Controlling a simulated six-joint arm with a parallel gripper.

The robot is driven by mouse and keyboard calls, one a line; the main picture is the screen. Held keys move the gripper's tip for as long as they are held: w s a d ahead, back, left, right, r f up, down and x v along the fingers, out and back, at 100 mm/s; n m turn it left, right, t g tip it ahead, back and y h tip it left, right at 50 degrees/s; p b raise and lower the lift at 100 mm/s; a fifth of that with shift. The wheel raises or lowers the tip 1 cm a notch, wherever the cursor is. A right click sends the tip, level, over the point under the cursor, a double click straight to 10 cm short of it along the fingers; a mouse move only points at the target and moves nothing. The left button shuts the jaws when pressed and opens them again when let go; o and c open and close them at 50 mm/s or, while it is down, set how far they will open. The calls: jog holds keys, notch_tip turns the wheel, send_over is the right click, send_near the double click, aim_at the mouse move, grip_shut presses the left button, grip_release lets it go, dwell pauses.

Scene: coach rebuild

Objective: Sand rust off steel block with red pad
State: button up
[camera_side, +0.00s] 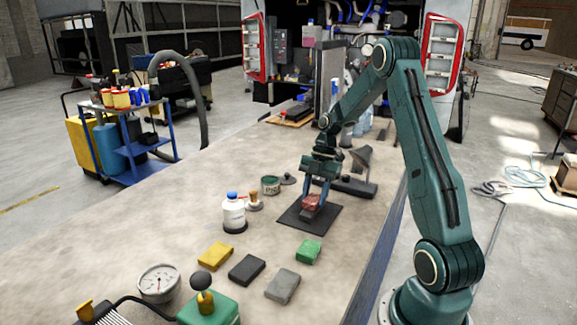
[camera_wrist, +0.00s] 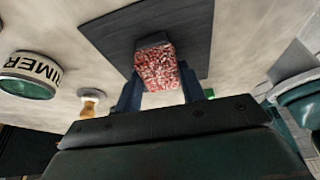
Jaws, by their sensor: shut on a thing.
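My gripper (camera_side: 318,190) is shut on the red pad (camera_side: 312,201), over the dark mat (camera_side: 322,220). In the wrist view the speckled red-and-white pad (camera_wrist: 158,68) sits between my two blue fingers. A dark grey block, which looks like the steel block (camera_side: 308,212), shows at the pad's edge on the mat; its dark end also shows in the wrist view (camera_wrist: 152,40). The pad appears to be on or right against the block, and it hides most of the block. I cannot make out any rust.
Yellow (camera_side: 215,256), black (camera_side: 246,269), grey (camera_side: 282,286) and green (camera_side: 309,251) pads lie in front. A gauge (camera_side: 160,282) sits at front left.

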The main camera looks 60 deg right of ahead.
aim_at(305, 215)
jog(key=a, duration=0.5)
notch_tip(305, 215, up, 8)
dwell(0.7)
jog(key=shift+r, duration=0.1)
dwell(0.3)
